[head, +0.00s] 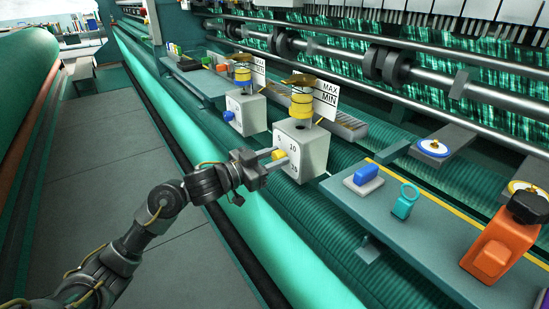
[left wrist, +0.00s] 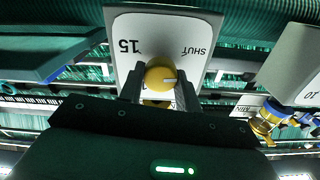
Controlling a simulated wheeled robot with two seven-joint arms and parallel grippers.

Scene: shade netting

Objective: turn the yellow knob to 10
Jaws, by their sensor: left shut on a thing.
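The yellow knob (head: 280,156) is on the front face of a white box (head: 312,143) with the printed numbers 5, 10 and 15. My left gripper (head: 272,161) is shut on the knob from the front. In the left wrist view the yellow knob (left wrist: 160,76) sits between the two fingers, in front of a white dial face (left wrist: 190,28) with 15 and SHUT printed on it, upside down. A pale mark on the knob points to the right in that view. The 5 and 10 are hidden there. My right gripper is out of view.
A similar white box with a blue knob (head: 229,115) stands farther back. Yellow cylinders (head: 301,104) with MAX/MIN plates stand above both boxes.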

